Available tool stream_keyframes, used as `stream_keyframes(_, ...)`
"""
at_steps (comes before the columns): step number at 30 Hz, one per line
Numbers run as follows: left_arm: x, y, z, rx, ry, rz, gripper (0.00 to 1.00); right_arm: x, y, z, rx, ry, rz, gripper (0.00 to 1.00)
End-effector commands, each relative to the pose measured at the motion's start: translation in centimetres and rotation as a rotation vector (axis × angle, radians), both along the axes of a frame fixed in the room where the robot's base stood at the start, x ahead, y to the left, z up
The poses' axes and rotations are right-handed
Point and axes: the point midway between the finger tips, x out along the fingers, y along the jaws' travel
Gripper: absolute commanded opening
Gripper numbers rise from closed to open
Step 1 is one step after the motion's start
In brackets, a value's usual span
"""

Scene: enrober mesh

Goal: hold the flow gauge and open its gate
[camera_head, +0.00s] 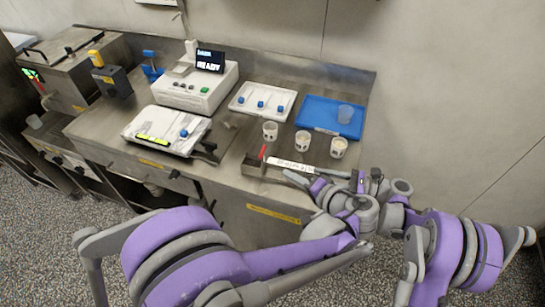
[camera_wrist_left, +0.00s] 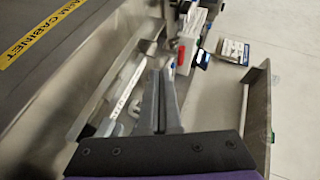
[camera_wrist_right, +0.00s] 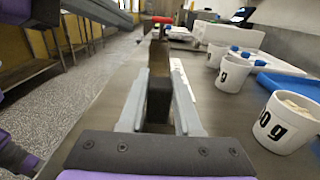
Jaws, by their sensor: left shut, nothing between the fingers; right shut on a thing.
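The flow gauge appears to be the long metal trough with a white scale strip (camera_head: 290,165) at the counter's front edge. A red handle (camera_head: 263,151) stands at its left end; the red also shows far ahead in the right wrist view (camera_wrist_right: 161,19). I cannot tell the gate's position. My right gripper (camera_wrist_right: 160,75) is shut on a dark upright part of the gauge (camera_wrist_right: 159,98) at its right end. My left gripper (camera_head: 288,174) is shut and empty at the trough's front side. In the left wrist view its fingers (camera_wrist_left: 160,78) lie beside the white strip (camera_wrist_left: 130,86).
Several white cups (camera_head: 302,141) stand close behind the gauge. A blue tray (camera_head: 316,110) and a white tray (camera_head: 243,99) lie farther back. A white device with a screen (camera_head: 196,90) and a flat scale-like unit (camera_head: 150,128) stand to the left.

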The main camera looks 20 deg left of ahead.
Motion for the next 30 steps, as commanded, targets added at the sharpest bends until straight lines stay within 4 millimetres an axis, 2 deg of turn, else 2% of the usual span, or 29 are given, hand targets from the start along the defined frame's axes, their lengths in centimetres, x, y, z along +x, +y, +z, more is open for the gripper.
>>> stream_keyframes(1, -0.6, -1.2, 0.4, 0.057, -0.016, -0.068, 0.0, 0.0, 0.0, 0.0, 0.0, 0.0, 0.0, 0.0)
stream_keyframes(3, -1.3, -2.4, 1.1, 0.13, -0.035, -0.142, 0.0, 0.0, 0.0, 0.0, 0.0, 0.0, 0.0, 0.0)
stream_keyframes(7, -2.1, -3.7, 2.0, 0.215, -0.062, -0.221, 0.0, 0.0, 0.0, 0.0, 0.0, 0.0, 0.0, 0.0)
stream_keyframes(11, -2.4, -4.1, 2.4, 0.245, -0.071, -0.245, 0.0, 0.0, 0.0, 0.0, 0.0, 0.0, 0.001, 0.0)
stream_keyframes(23, -2.0, -3.7, 2.3, 0.245, -0.07, -0.241, 0.0, 0.0, 0.0, 0.0, 0.0, 0.0, 0.001, 0.0)
stream_keyframes(30, 0.8, -0.8, 1.8, 0.244, -0.071, -0.236, 0.0, 0.0, 0.0, 0.0, 0.0, 0.0, 0.001, 0.0)
